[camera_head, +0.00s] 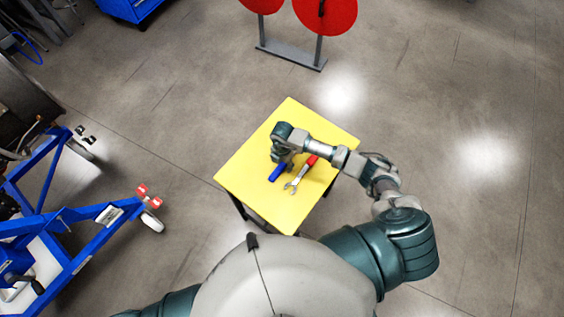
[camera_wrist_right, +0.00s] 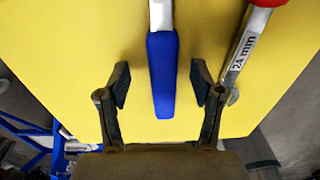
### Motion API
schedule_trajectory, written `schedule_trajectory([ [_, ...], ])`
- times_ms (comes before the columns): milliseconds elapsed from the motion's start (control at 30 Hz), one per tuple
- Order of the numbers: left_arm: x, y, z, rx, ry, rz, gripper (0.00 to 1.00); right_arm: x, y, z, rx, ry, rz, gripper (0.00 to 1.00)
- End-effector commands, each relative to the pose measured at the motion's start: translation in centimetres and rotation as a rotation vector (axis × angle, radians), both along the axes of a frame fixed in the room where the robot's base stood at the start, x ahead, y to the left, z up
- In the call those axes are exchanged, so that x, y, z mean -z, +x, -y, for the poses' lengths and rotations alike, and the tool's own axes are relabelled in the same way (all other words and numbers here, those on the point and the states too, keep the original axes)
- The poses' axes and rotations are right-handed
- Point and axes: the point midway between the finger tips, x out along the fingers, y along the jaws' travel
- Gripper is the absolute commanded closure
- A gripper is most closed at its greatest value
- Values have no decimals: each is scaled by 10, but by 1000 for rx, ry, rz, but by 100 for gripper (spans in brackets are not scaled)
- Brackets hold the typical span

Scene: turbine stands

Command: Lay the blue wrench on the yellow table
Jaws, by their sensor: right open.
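The blue wrench (camera_head: 278,172) lies on the yellow table (camera_head: 256,191), its blue handle toward the table's front left edge. In the right wrist view its blue handle (camera_wrist_right: 162,80) shows between my open fingers, with a metal shaft beyond. My right gripper (camera_head: 283,160) is over the table at the wrench, and in the wrist view its two fingertips (camera_wrist_right: 160,85) stand apart on either side of the handle without visibly touching it. The wrench's far end is hidden under my gripper in the head view. My left gripper is out of view.
A red-handled wrench (camera_head: 300,176) marked 24 mm lies close to the right of the blue one. A blue wheeled stand (camera_head: 75,220) is at the left. Red discs (camera_head: 325,14) on a grey stand are at the back. The floor around the table is clear.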

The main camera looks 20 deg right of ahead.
Motion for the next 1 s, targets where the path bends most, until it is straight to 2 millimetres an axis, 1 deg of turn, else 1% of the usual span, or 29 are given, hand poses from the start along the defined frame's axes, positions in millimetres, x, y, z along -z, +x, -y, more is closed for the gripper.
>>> schedule_trajectory([
  [167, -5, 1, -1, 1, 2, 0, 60, -5, 0, 0, 0, 0, 0, 34],
  [800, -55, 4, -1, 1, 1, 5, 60, -62, 2, 1, 0, 1, 1, 34],
  [900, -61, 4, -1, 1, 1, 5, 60, -69, 2, 1, 0, 1, 1, 34],
  [1000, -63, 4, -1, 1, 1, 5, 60, -71, 3, 1, 0, 0, 0, 34],
])
